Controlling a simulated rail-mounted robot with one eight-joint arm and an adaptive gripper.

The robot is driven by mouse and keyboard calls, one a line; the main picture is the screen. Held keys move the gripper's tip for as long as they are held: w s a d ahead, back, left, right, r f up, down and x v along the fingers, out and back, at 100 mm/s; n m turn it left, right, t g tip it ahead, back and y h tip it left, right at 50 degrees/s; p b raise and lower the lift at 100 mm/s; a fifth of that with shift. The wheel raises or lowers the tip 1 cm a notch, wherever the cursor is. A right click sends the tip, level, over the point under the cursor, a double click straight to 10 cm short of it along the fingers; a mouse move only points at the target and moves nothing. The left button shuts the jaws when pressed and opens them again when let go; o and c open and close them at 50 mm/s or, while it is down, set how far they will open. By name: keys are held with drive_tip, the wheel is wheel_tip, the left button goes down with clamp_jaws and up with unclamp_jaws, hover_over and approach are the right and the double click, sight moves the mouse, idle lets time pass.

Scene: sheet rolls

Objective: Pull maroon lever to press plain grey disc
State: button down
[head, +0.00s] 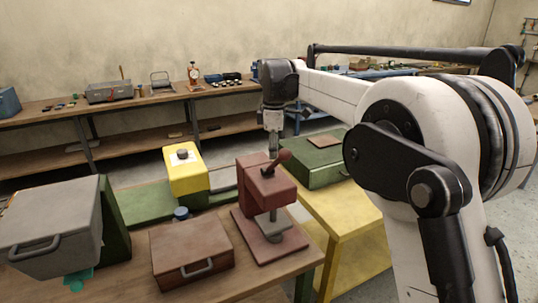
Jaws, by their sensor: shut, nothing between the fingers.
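A maroon press (257,190) stands on the wooden bench in the head view. Its short maroon lever (277,163) sticks up at a tilt from the top of its head, with a round knob at the end. A grey ram (264,224) hangs below the head over the maroon base plate. Something grey lies at the foot of the ram; I cannot tell clearly whether it is the plain grey disc. My gripper (273,152) points down right by the lever knob, shut and holding nothing. I cannot tell whether it touches the lever.
A maroon box (190,254) with a handle sits left of the press, and a grey case (50,222) farther left. A yellow device (187,176) stands behind. A green box (312,166) is on the yellow table (349,214) at right.

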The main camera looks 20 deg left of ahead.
drive_tip(key=shift+a, duration=0.1)
drive_tip(key=w+a+p, duration=0.8)
drive_tip(key=p, duration=0.1)
drive_tip(key=shift+w+p, duration=0.3)
drive_tip(key=shift+w, duration=0.05)
idle(0.6)
drive_tip(key=shift+w, duration=0.1)
